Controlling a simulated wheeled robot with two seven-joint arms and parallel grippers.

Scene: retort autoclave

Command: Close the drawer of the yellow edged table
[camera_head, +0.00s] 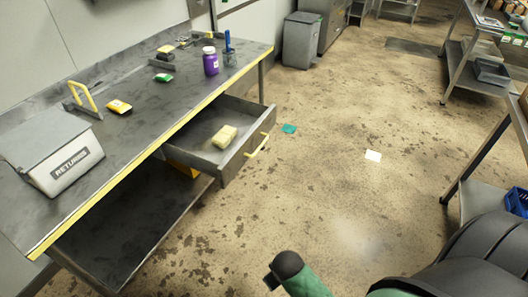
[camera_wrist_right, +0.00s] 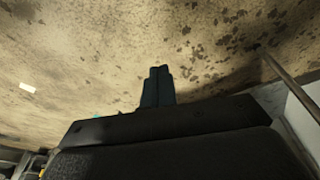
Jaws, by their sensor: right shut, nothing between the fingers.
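The yellow edged table (camera_head: 150,112) stands at the left in the head view, with a yellow strip (camera_head: 106,194) along its front edge. Its grey drawer (camera_head: 238,163) is pulled well out under the right part of the top. A yellow handle (camera_head: 258,146) is on the drawer front. A pale yellow block (camera_head: 224,137) lies inside the drawer. In the right wrist view my right gripper (camera_wrist_right: 158,72) is shut and empty, with the speckled floor behind it and no drawer in sight. My left gripper is not in view.
A white returns bin (camera_head: 62,150), a purple jar (camera_head: 210,62) and small packets stand on the table. Open floor lies right of the drawer, with a teal card (camera_head: 289,128) and a white card (camera_head: 373,155). A metal shelf (camera_head: 455,68) stands at the right.

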